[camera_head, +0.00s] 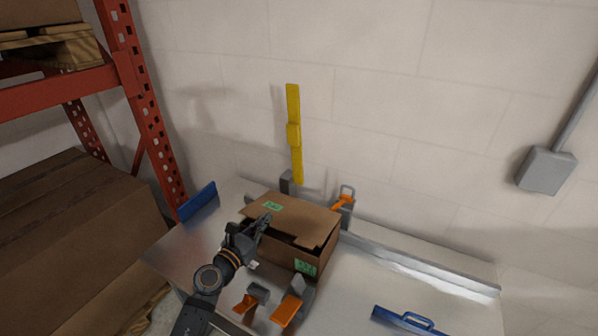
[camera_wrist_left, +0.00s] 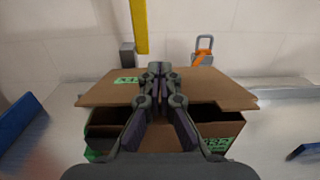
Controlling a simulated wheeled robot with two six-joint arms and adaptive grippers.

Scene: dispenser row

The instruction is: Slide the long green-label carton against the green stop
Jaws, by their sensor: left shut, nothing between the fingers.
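The brown carton (camera_head: 315,222) sits on the metal table, with one green label on its top and another on its near side. A dark gap shows under its top panel. My left gripper (camera_head: 266,219) is shut and empty, with its fingertips over the carton's top, close to the top label. In the left wrist view the fingers (camera_wrist_left: 157,70) cover the middle of the carton (camera_wrist_left: 205,88); I cannot tell whether they touch it. A green patch shows at the carton's lower left there. I cannot make out a separate green stop. My right gripper is out of view.
A blue plate (camera_head: 197,201) stands at the table's left edge; a blue handled piece (camera_head: 408,321) lies front right. Orange-and-grey fixtures stand behind (camera_head: 343,199) and in front (camera_head: 287,309) of the carton. A yellow upright (camera_head: 294,135) is behind.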

